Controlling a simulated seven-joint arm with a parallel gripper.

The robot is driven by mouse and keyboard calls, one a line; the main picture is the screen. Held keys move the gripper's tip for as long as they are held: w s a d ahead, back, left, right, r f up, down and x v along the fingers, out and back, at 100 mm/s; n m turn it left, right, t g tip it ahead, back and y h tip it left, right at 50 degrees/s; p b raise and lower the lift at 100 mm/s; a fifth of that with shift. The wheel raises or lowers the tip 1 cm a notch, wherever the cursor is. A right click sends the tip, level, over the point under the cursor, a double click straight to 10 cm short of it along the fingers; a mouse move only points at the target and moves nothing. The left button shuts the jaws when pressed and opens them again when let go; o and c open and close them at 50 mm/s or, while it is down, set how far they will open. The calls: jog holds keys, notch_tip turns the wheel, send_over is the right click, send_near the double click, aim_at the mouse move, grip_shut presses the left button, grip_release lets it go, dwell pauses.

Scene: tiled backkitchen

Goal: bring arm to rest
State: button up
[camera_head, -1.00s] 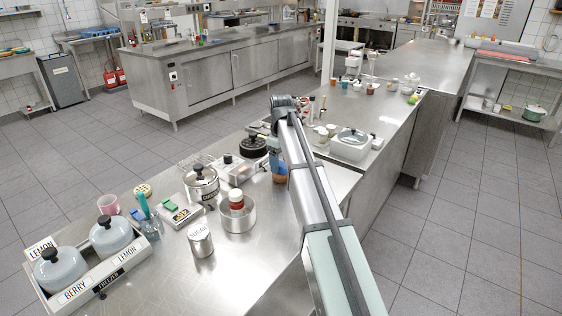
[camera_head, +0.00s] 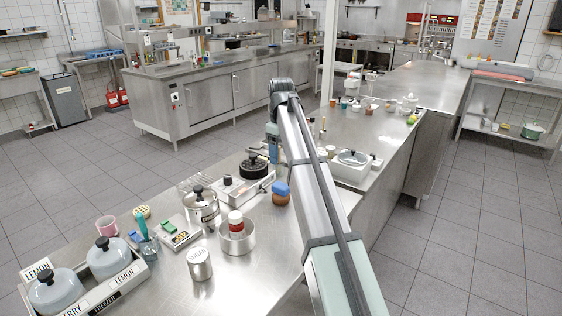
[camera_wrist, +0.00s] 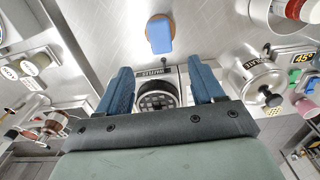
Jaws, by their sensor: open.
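My arm stretches from the bottom of the head view out over the steel counter (camera_head: 185,283). In the wrist view my gripper (camera_wrist: 160,82) shows two blue fingers spread apart with nothing held between them. In the head view the fingers are mostly hidden behind my arm. Beyond and between the fingers in the wrist view is a small appliance with a round dark burner (camera_wrist: 156,99).
A steel pot (camera_head: 202,207), a sugar tin (camera_head: 199,264) and a round pan with a red-and-white jar (camera_head: 237,240) stand left of my arm. A tray with two lidded pots (camera_head: 135,271) is at the front left. The floor at right is clear.

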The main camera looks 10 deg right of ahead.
jog(key=shift+r, duration=0.25)
